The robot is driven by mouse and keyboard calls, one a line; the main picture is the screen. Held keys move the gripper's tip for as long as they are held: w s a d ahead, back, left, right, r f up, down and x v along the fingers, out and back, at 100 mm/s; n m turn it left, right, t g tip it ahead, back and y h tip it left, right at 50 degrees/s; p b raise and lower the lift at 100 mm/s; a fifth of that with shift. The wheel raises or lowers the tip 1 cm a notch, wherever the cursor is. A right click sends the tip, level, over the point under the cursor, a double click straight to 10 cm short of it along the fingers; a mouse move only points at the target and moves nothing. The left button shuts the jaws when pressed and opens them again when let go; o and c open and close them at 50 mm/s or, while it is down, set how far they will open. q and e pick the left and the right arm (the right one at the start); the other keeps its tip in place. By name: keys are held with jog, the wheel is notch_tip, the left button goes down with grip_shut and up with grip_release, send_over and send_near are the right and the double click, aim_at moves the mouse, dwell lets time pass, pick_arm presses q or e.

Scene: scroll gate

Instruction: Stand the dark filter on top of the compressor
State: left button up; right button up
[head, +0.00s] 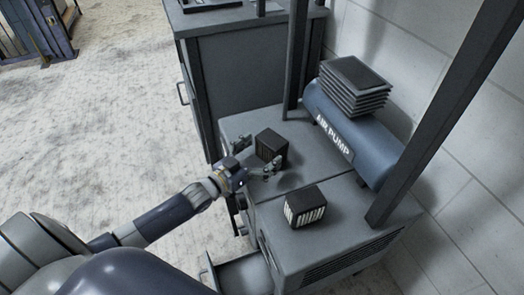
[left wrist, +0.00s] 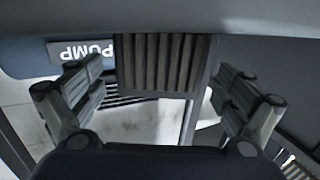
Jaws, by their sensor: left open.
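A dark, box-shaped filter (head: 272,145) stands on the grey cabinet top in the head view. Its dark pleated face (left wrist: 160,62) shows in the left wrist view. My left gripper (head: 257,157) is open, its fingers spread to either side of the dark filter's near end; I cannot tell whether they touch it. The spread fingers also show in the left wrist view (left wrist: 163,92). The blue compressor tank (head: 334,137), marked AIR PUMP, lies behind along the wall. My right gripper is not in view.
A second filter with pale pleats (head: 305,207) stands on the near part of the grey cabinet (head: 345,222). A stack of dark, flat plates (head: 355,85) rests on the tank. Dark upright posts (head: 297,62) flank the tank. A drawer (head: 243,274) juts out at the front.

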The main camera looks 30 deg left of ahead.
pick_arm(q)
jog(key=shift+r, duration=0.1)
jog(key=shift+s, duration=0.2)
jog(key=p+v, duration=0.2)
jog(key=v, duration=0.9)
jog(key=shift+s+a, duration=0.2)
jog(key=shift+s, duration=0.1)
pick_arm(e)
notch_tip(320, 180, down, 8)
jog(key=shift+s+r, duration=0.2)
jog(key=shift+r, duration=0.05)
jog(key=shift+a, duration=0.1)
